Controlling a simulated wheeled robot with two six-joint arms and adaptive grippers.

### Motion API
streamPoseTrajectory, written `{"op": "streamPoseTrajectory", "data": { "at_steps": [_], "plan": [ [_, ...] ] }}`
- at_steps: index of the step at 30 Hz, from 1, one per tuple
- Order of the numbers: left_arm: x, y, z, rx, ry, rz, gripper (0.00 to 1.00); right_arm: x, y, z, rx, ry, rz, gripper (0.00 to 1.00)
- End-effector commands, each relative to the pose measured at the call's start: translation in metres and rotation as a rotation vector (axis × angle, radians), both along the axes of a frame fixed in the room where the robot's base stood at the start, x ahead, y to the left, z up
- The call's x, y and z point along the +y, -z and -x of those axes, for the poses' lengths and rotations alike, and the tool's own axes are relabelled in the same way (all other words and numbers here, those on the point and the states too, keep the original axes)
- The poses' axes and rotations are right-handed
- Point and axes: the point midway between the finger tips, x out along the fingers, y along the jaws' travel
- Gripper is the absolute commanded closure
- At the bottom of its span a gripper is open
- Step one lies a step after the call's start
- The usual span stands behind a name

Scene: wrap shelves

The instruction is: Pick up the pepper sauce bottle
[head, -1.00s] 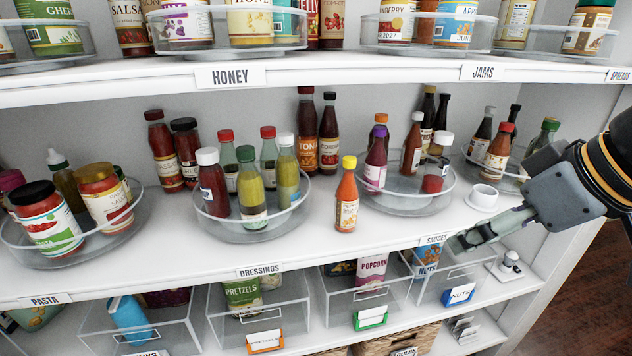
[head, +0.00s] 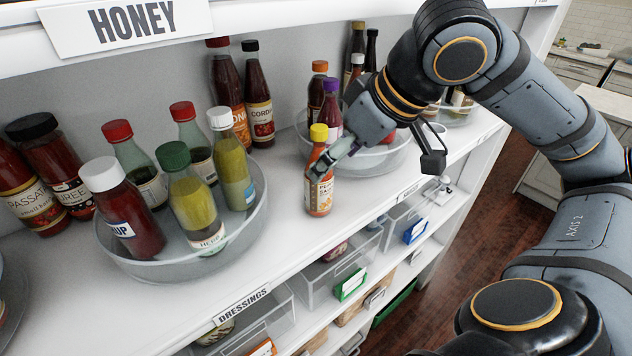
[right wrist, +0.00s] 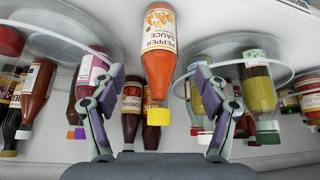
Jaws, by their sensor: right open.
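The pepper sauce bottle (head: 319,196) is an orange-red bottle with a yellow cap and a cream label. It stands upright on the middle shelf, between two turntables. My right gripper (head: 328,162) is at the bottle's upper part, and a finger partly covers its neck. In the right wrist view the bottle (right wrist: 159,60) appears cap-down, between the two spread fingers of the gripper (right wrist: 159,80), with gaps on both sides. The right gripper is open and holds nothing. My left gripper is not in view.
A clear turntable (head: 150,268) with several dressing bottles stands left of the bottle. Another turntable (head: 375,168) with sauce bottles is close behind, on the right. A upper shelf edge (head: 250,12) runs above. The shelf front before the bottle is clear.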

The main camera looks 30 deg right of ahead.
Motion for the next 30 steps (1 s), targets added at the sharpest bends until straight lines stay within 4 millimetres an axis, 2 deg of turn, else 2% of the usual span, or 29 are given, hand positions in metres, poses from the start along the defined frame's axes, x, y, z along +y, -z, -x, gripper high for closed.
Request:
{"op": "streamPoseTrajectory", "data": {
  "at_steps": [4,6,8,10,15,21,23,30],
  "plan": [
    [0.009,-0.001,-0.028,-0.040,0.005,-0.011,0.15,0.000,0.004,-0.002,0.000,0.001,0.001,0.25],
    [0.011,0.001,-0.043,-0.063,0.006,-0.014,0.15,0.002,0.013,-0.004,0.003,-0.001,0.000,0.25],
    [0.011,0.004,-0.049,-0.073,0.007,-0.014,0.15,0.003,0.024,-0.008,0.003,-0.001,-0.001,0.25],
    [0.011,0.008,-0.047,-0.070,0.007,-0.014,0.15,0.005,0.036,-0.013,0.004,0.000,-0.001,0.25],
    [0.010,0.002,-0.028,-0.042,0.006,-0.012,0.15,0.008,0.047,-0.023,0.001,0.000,-0.001,0.25],
    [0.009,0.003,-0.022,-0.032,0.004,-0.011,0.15,0.007,0.048,-0.024,-0.001,0.001,0.001,0.25],
    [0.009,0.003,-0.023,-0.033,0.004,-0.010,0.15,0.007,0.048,-0.024,-0.001,0.001,0.001,0.31],
    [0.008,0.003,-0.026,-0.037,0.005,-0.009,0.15,0.007,0.048,-0.024,-0.001,0.001,0.001,0.64]
  ]
}}
